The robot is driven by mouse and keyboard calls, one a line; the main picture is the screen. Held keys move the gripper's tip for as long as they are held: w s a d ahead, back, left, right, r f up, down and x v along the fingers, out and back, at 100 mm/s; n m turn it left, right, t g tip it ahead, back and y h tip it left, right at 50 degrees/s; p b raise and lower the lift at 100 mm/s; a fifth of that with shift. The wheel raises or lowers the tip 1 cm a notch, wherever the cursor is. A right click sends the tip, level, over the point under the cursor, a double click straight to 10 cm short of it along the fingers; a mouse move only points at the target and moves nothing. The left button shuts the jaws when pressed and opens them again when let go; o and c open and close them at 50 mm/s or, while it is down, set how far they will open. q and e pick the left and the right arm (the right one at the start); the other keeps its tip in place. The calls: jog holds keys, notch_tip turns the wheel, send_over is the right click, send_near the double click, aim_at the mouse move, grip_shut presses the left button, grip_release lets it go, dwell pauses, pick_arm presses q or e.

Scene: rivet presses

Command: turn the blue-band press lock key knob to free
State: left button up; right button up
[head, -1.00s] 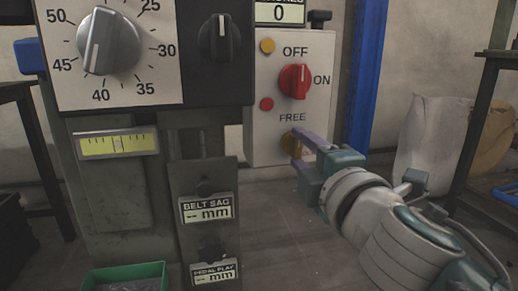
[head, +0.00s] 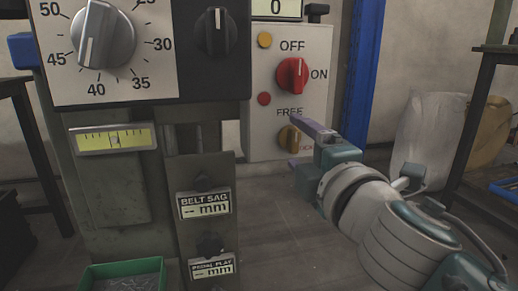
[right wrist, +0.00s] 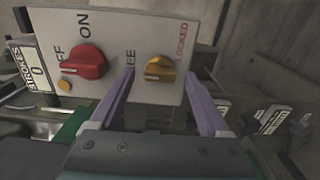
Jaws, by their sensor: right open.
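The lock key knob is a yellow knob (head: 288,137) low on the pale control panel (head: 262,127), under the word FREE in the head view. The right wrist view shows it (right wrist: 159,68) ahead, with FREE partly covered by a finger and LOCKED on its other side. I cannot tell exactly where its pointer aims. My right gripper (head: 303,148) has purple fingers and is open in front of the knob. In the right wrist view its fingertips (right wrist: 160,75) stand either side of the knob with gaps, nothing held. My left gripper is not in view.
A red OFF/ON knob (head: 292,75) sits above the lock knob, with a yellow button (head: 264,40) and red button (head: 264,99) beside it. A large grey dial (head: 103,36) and black knob (head: 216,31) are left. A blue post (head: 364,65) stands right, behind the panel.

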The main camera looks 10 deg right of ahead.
jog(key=shift+s, duration=0.4)
jog(key=s+p, duration=0.1)
jog(key=s, duration=0.8)
jog(key=shift+d, duration=0.2)
